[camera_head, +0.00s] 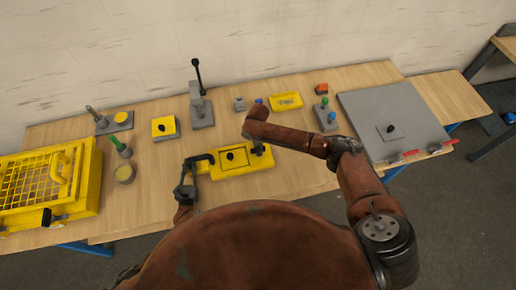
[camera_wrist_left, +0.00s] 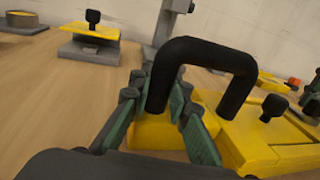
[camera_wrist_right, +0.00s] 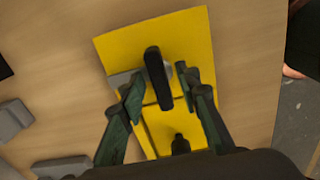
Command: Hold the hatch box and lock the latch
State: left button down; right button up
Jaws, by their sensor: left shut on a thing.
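The hatch box (camera_head: 225,170) is a yellow box on the table, with a small black knob (camera_head: 231,156) on its lid and a black U-shaped handle (camera_wrist_left: 205,48) at its left end. My left gripper (camera_head: 188,176) is shut on one leg of this handle, as the left wrist view (camera_wrist_left: 160,95) shows. A black latch lever (camera_wrist_right: 158,78) stands at the box's other end, by a grey plate. My right gripper (camera_wrist_right: 160,85) is open, with its fingers on either side of the lever and gaps visible. My right arm partly hides that end in the head view.
A yellow cage box (camera_head: 50,215) stands at the left. A grey lever stand (camera_head: 201,108), a yellow knob block (camera_head: 165,128) and small coloured blocks stand behind. A grey panel (camera_head: 390,105) with red-handled clamps lies at the right. Bare wood lies in front of the yellow knob block.

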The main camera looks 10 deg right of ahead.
grip_shut()
dwell(0.4)
dwell(0.4)
